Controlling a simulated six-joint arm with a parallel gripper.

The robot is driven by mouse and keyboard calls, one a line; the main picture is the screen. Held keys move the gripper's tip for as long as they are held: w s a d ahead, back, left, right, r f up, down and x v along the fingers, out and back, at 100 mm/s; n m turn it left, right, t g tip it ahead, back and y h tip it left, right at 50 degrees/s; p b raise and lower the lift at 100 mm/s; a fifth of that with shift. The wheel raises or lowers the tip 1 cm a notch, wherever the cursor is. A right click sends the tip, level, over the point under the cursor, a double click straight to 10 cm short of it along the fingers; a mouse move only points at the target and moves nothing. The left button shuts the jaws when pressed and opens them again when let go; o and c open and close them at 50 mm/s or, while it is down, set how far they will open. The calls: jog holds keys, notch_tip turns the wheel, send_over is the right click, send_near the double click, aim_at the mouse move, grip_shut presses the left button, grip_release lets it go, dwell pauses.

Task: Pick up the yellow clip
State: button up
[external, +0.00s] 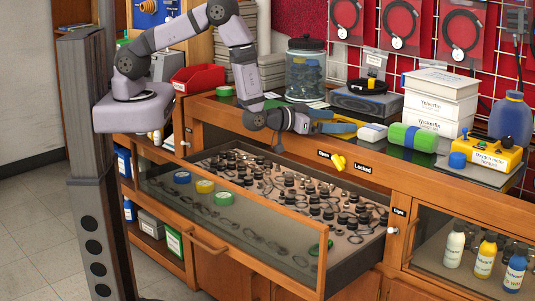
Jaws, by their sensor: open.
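The glass-fronted drawer (235,233) is pulled out, full of small dark parts. A yellow latch knob (338,162) is on the bench front. A glass jar (305,72), green-blue roll (411,137), white boxes (440,97) and yellow meter (484,156) crowd the bench top.

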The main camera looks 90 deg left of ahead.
jog(key=shift+w+a, duration=0.15)
jog(key=shift+w, duration=0.1)
jog(key=c, duration=1.1)
jog(key=shift+r+b, duration=0.75)
jog(key=shift+r, duration=4.25)
